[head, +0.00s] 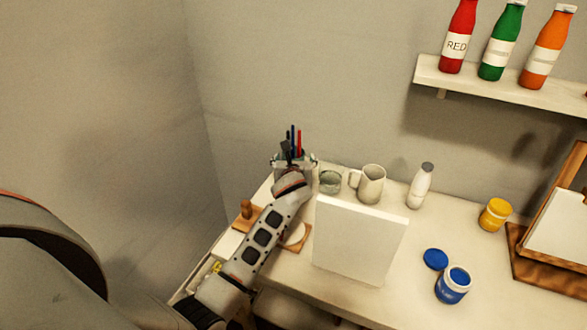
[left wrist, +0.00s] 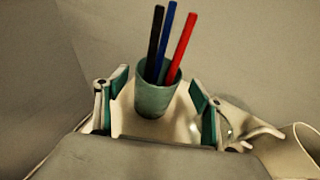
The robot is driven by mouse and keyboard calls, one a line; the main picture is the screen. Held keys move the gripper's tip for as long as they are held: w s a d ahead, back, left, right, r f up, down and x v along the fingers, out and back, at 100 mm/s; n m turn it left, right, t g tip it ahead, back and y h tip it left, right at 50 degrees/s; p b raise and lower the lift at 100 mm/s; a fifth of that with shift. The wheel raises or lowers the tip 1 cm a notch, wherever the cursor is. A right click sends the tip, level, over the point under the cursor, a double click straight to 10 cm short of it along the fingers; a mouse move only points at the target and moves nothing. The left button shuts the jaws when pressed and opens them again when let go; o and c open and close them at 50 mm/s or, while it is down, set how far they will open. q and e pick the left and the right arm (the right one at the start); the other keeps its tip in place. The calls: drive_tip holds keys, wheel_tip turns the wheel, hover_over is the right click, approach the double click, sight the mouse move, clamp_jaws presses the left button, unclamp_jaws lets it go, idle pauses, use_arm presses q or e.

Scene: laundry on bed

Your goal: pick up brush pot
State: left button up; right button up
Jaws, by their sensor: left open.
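The brush pot (left wrist: 156,98) is a grey-green cup with a black, a blue and a red brush or pen standing in it. In the left wrist view it stands upright ahead of my left gripper (left wrist: 156,112), between the lines of its two spread fingers, with a gap on both sides. In the head view my left gripper (head: 293,161) is at the back left corner of the table and hides most of the pot; the blue and red sticks (head: 297,140) rise above it. My right gripper is not in view.
Close right of the pot stand a glass jar (head: 330,181), a pitcher (head: 369,184) and a white bottle (head: 420,186). A white panel (head: 359,240) stands in front. Blue (head: 453,285) and yellow (head: 495,214) paint jars are farther right. Walls lie behind and left.

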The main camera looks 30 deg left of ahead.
sight(294, 154)
use_arm(q)
drive_tip(key=x, duration=0.2)
drive_tip(key=shift+w+a+f+b, duration=0.2)
drive_tip(key=shift+a+f+b, duration=0.1)
drive_tip(key=shift+w+a, duration=0.2)
drive_tip(key=shift+w, duration=0.25)
drive_tip(key=c, duration=1.2)
drive_tip(key=shift+r, duration=0.1)
drive_tip(key=shift+c, duration=0.2)
